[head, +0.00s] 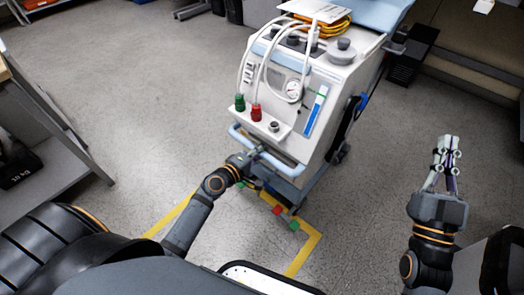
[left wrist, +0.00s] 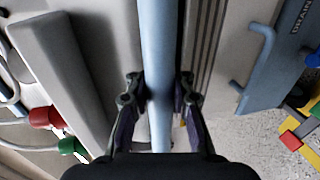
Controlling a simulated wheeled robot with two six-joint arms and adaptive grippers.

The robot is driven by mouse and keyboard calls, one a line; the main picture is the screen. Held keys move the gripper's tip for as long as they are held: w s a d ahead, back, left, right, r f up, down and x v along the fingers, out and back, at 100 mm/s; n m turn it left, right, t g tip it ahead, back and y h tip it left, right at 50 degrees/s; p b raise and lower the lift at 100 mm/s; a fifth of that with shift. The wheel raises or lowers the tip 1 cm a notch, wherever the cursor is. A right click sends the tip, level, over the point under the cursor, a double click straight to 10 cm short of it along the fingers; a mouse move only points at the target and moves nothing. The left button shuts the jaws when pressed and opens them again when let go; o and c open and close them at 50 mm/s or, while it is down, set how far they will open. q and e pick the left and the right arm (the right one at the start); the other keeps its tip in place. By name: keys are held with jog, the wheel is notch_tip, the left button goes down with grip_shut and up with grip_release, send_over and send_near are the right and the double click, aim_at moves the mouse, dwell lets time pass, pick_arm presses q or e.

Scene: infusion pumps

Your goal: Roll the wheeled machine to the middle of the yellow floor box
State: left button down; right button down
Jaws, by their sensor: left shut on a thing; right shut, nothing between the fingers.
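The wheeled machine (head: 305,95) stands upright in front of me in the head view, white with a dial, hoses and a blue front handle bar. Its lower front is at the yellow floor box (head: 307,250), whose near corner and edges show; the machine and my left arm hide the rest. My left gripper (head: 254,158) is shut on the handle bar (head: 285,163). In the left wrist view the bar (left wrist: 157,60) runs between the fingers (left wrist: 158,98). My right gripper (head: 447,150) is shut and empty, apart from the machine on its right.
A grey shelf (head: 50,150) stands at the left. A black object (head: 412,55) lies by a low brown platform (head: 465,50) at the upper right. Grey floor is open left of the machine and between it and my right gripper.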

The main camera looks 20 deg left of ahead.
pick_arm(q)
jog(key=shift+w+r, duration=0.1)
jog(key=shift+r, duration=0.15)
jog(key=c, duration=1.4)
grip_release()
jog(key=shift+o, duration=1.4)
jog(key=shift+f, duration=0.1)
jog(key=v, duration=0.7)
jog(key=shift+s, duration=0.35)
jog(key=shift+a, duration=0.1)
